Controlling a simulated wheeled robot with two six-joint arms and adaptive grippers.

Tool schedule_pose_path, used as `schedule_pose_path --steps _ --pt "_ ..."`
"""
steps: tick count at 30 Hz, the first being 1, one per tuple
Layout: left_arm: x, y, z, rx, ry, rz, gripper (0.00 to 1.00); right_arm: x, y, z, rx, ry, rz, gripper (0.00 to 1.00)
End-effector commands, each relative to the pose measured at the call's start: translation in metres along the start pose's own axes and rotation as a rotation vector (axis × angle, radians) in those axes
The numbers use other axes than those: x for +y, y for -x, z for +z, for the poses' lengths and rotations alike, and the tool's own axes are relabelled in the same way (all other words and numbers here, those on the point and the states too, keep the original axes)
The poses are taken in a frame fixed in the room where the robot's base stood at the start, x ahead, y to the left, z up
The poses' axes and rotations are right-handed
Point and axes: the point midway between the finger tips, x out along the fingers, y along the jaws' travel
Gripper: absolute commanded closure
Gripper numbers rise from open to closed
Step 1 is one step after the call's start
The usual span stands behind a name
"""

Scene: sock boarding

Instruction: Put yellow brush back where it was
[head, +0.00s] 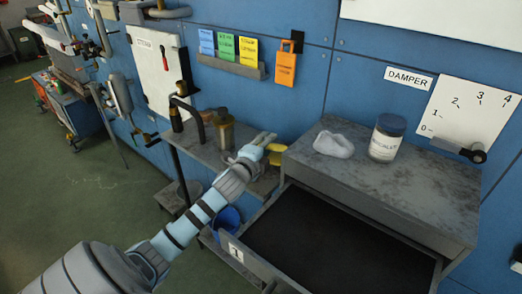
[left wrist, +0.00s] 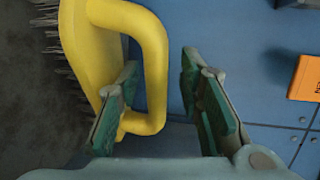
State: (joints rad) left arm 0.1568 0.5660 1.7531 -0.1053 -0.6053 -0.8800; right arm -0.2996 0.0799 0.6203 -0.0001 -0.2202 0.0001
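The yellow brush (head: 277,148) is at the right end of the narrow wall shelf, beside the grey drawer cabinet and partly hidden by my left gripper (head: 262,146). In the left wrist view, the brush (left wrist: 95,45) shows dark bristles on its left and a looped yellow handle. The left gripper (left wrist: 165,110) is open. One finger is at the handle's loop opening and the other is outside, with the handle bar between them. A gap shows between the bar and the right finger. My right gripper is not in view.
The cabinet's labelled drawer (head: 236,252) is pulled open, with a dark, empty-looking interior. A white cloth-like item (head: 333,145) and a lidded jar (head: 386,138) stand on the cabinet top. A brownish bottle (head: 224,130) stands on the shelf. A blue bucket (head: 227,221) is below.

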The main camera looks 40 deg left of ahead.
Motion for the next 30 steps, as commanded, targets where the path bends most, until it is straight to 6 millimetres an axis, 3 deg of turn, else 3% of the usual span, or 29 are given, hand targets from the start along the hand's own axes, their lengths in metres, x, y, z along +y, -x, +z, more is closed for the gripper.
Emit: schedule_pose_path --steps 5,12,15,30 --pt "-0.001 0.032 0.000 0.002 -0.005 0.002 0.67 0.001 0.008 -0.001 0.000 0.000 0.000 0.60" --pt "-0.001 0.093 0.000 0.002 -0.005 0.003 0.67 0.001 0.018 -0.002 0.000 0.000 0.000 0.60" --pt "-0.001 0.108 0.000 0.001 -0.003 0.002 0.67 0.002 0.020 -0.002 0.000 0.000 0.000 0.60" --pt "0.000 0.116 0.000 0.000 0.001 0.000 0.67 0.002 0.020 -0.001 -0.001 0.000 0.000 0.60"
